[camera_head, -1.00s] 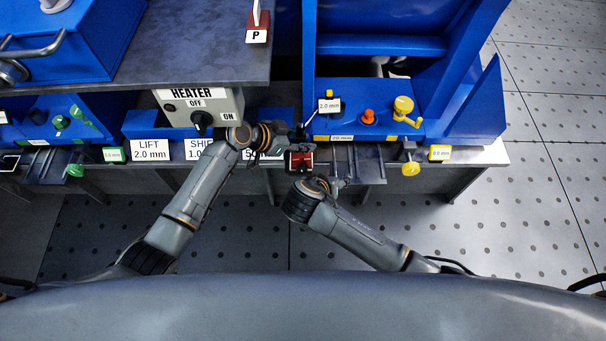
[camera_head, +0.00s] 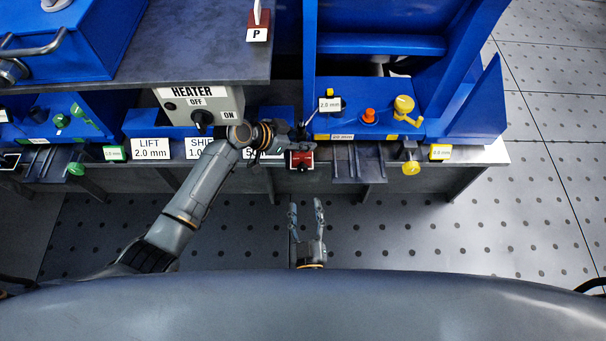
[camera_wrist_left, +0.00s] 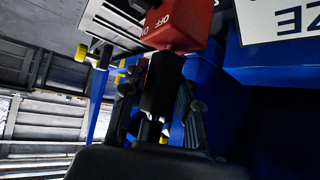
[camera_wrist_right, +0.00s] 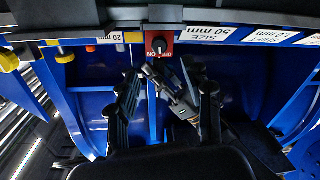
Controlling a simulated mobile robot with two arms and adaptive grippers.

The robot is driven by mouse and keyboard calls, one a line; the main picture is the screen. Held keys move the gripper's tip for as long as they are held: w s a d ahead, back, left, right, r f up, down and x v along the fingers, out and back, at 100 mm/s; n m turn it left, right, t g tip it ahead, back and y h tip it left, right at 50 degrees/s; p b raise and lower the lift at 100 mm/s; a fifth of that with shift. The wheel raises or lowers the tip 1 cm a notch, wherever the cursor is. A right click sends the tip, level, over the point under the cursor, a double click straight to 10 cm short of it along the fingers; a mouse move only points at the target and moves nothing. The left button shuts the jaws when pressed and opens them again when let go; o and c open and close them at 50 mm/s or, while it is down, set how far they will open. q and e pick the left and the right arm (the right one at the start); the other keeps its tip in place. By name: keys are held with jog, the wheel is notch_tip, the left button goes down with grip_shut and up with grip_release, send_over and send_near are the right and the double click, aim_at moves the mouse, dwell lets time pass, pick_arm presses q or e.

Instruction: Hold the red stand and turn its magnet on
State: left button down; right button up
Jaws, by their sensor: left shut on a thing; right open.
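The red stand (camera_head: 301,158) sits at the front edge of the bench, with a black knob (camera_head: 303,168) on its front. In the right wrist view the stand's red face (camera_wrist_right: 160,36) carries OFF and ON lettering around the knob (camera_wrist_right: 158,46); the knob's exact setting is too small to tell. My left gripper (camera_head: 300,134) is just behind the red base. In the left wrist view its fingers are shut on a black part (camera_wrist_left: 161,85) that joins the red base (camera_wrist_left: 180,22), seemingly the stand's post. My right gripper (camera_head: 305,204) is open and empty, apart from the stand.
A heater switch box (camera_head: 200,108) is left of the stand. White size labels (camera_head: 151,149) line the bench front. The floor before the bench is clear.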

aim_at(303, 171)
jog(key=w, duration=1)
jog(key=shift+w+a, duration=0.1)
jog(key=shift+a, duration=0.2)
grip_shut()
jog(key=shift+n, duration=1.5)
grip_release()
